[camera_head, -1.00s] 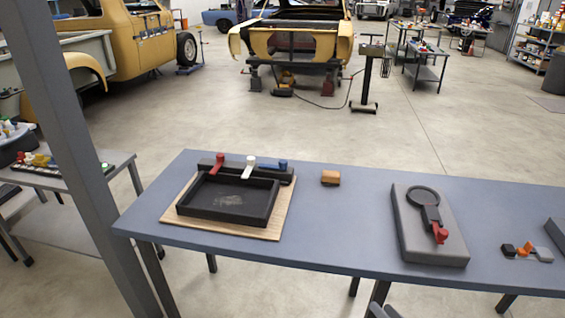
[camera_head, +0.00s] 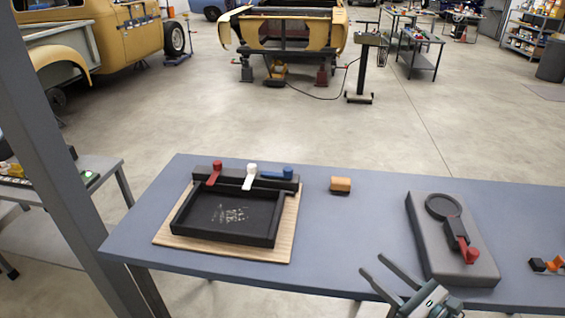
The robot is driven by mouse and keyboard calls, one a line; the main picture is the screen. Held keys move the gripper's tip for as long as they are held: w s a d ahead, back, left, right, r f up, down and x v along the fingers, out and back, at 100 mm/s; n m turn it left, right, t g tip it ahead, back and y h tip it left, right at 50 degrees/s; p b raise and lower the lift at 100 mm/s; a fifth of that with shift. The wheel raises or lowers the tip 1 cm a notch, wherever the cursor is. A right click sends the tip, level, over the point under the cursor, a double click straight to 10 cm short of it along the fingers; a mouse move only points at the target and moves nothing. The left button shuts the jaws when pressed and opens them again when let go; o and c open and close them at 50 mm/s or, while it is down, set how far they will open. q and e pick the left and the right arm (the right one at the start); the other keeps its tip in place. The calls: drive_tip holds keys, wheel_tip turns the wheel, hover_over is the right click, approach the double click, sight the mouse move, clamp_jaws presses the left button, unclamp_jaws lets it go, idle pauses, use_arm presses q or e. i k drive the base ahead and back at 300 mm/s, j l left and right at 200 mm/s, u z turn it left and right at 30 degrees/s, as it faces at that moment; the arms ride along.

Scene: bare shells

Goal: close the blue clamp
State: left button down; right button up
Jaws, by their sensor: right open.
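The blue clamp (camera_head: 276,173) is a small lever with a round knob at the right end of the black bar behind a shallow black tray (camera_head: 187,218). Its arm lies along the bar, pointing sideways. The red clamp (camera_head: 214,174) and the white clamp (camera_head: 250,178) on the same bar point forward towards the tray's back rim. My right gripper (camera_head: 374,265) is open and empty near the table's front edge, to the right of and in front of the tray. My left gripper is out of view.
The tray sits on a wooden board (camera_head: 172,240) on the blue-grey table (camera_head: 335,230). An orange-and-black block (camera_head: 340,185) stands right of the bar. A grey block with a ring and red lever (camera_head: 425,235) lies further right.

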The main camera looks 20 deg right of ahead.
sight(288, 171)
drive_tip(key=i, duration=0.95)
